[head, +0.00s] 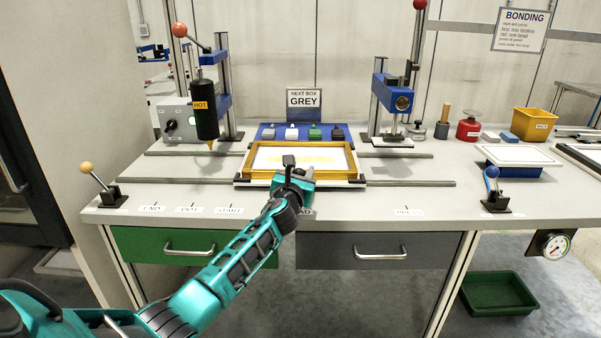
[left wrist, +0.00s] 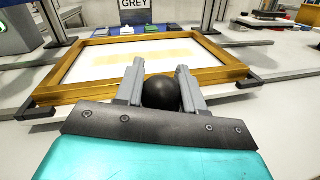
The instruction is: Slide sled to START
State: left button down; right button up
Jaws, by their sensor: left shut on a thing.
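The sled (head: 240,182) carries a yellow-gold wooden frame (head: 247,160) around a white panel with a pale yellow patch. It sits on the rails at the middle of the bench, above a label partly hidden by my arm. The START label (head: 230,210) is on the bench's front edge, left of the sled. My left gripper (head: 290,174) is at the sled's front edge. In the left wrist view its fingers (left wrist: 162,88) are shut on a round black knob (left wrist: 161,93), in front of the frame (left wrist: 60,85). My right gripper is not in view.
DOT and END labels (head: 152,208) lie further left, and another label (head: 408,212) lies right. A black HOT dispenser (head: 206,108) hangs over the left rails; a blue press (head: 392,95) stands at the right. Rails (head: 180,181) beside the sled look clear.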

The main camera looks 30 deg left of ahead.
pick_arm(q)
jog(key=s+a, duration=0.1)
jog(key=s+a+p, duration=0.1)
jog(key=a, duration=0.1)
jog(key=s+a, duration=0.1)
jog(key=a, duration=0.1)
jog(key=shift+s+a+p, duration=0.15)
jog(key=shift+a+p, duration=0.05)
jog(key=shift+p, duration=0.15)
jog(key=s+a, duration=0.1)
jog(key=a, duration=0.1)
jog(key=s+a, duration=0.2)
jog(key=a, duration=0.1)
jog(key=s+a, duration=0.2)
jog(key=a, duration=0.1)
jog(key=shift+f, duration=0.1)
jog(key=shift+s+a, duration=0.35)
jog(key=shift+a, duration=0.15)
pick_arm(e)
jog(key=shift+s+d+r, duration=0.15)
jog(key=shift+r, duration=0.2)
pick_arm(q)
jog(key=c, duration=0.7)
grip_release()
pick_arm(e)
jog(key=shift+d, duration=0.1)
